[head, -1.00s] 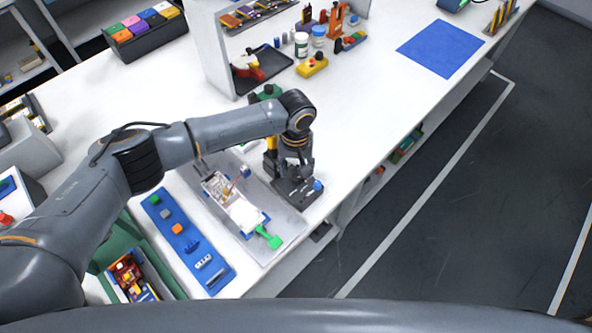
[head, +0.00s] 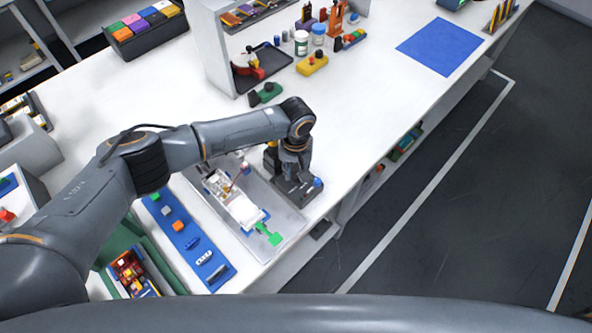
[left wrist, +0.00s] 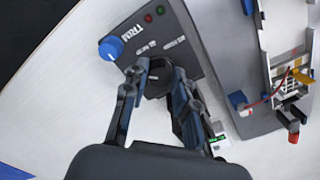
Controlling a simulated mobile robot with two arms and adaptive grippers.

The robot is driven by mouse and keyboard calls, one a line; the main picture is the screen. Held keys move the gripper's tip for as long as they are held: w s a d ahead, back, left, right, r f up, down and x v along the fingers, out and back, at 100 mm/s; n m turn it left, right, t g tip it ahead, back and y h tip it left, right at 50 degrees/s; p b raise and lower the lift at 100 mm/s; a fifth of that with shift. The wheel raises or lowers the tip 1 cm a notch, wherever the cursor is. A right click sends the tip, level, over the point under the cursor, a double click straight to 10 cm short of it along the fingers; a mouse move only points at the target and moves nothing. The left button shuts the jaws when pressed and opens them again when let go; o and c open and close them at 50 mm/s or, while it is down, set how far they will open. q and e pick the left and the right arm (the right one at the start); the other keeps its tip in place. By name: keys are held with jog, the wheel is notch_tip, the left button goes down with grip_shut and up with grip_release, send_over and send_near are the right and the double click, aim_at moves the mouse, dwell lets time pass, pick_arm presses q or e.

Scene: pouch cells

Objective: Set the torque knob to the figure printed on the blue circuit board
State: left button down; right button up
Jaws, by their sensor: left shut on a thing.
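A dark control box (head: 298,188) stands at the bench's front edge, beside a grey tray. In the left wrist view the box (left wrist: 190,50) carries a blue knob (left wrist: 111,47) by the word TRIM, red and green lamps, and a dark knob (left wrist: 155,88). My left gripper (head: 295,163) is over the box. In the left wrist view my left gripper (left wrist: 157,75) is shut on the dark knob, hiding much of it. Its setting and label cannot be read. I cannot make out a blue circuit board with a printed figure. My right gripper is out of view.
The grey tray (head: 285,232) holds a white device (head: 240,208) with a red wire and a green tab. A blue strip (head: 212,262) with small parts lies left of it. A shelf unit (head: 218,50) stands behind; a blue mat (head: 440,47) lies far right.

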pick_arm(q)
jog(key=m, duration=0.4)
jog(key=shift+m+p, duration=0.35)
jog(key=shift+m, duration=0.05)
jog(key=m, duration=0.5)
jog(key=shift+m, duration=0.3)
jog(key=m, duration=0.4)
jog(key=shift+d+m, duration=0.1)
jog(key=shift+m, duration=0.2)
jog(key=m, duration=0.4)
jog(key=shift+m, duration=0.3)
jog(key=c, duration=1)
grip_release()
jog(key=shift+c, duration=0.2)
notch_tip(320, 180, up, 12)
